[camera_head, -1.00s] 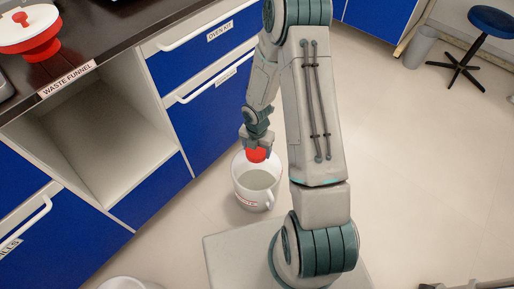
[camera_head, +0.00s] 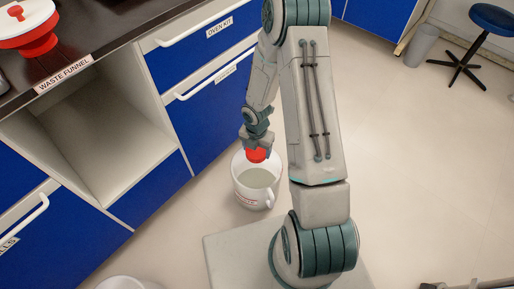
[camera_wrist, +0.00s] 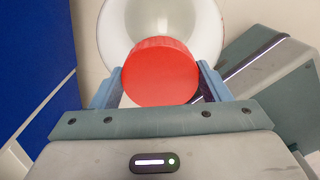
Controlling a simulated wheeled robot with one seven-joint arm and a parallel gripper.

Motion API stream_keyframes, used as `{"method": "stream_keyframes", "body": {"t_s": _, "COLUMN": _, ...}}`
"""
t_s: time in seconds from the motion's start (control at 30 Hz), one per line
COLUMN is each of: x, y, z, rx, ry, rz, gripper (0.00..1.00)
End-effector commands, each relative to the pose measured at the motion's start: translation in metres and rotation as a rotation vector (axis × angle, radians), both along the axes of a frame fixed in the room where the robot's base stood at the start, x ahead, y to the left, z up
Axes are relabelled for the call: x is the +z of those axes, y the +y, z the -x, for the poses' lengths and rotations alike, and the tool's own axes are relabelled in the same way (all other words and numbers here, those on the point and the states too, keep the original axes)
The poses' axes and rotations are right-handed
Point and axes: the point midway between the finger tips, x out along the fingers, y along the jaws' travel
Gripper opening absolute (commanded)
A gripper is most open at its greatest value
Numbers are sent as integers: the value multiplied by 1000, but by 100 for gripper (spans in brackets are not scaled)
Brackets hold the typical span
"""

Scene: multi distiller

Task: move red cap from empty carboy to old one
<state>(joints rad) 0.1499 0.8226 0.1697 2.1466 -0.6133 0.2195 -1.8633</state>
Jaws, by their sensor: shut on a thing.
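The red cap (camera_wrist: 160,74) is between the two fingers of my gripper (camera_wrist: 160,92), which is shut on it. In the head view my gripper (camera_head: 257,146) points down and the red cap (camera_head: 257,155) shows just under its fingers. A white, open-topped carboy (camera_head: 252,194) with a side handle stands on the floor below the cap. Its pale inside is visible. In the wrist view the carboy (camera_wrist: 120,30) is partly hidden behind the cap. Another white container (camera_head: 128,284) is cut off at the bottom edge; I cannot tell whether it is the other carboy.
Blue drawers (camera_head: 217,105) stand close left of the carboy, beside an open cabinet bay (camera_head: 97,140). A red and white waste funnel (camera_head: 32,30) sits on the dark counter (camera_head: 100,30). A blue stool (camera_head: 490,20) and grey bin (camera_head: 421,46) are far right.

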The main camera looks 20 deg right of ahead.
Motion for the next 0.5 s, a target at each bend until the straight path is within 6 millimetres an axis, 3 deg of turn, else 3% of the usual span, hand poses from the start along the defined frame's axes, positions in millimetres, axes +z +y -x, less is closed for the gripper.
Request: {"method": "stream_keyframes", "body": {"t_s": 0.5, "x": -9, "y": 0, "z": 0, "rx": 0, "ry": 0, "rz": 0, "gripper": 48}}
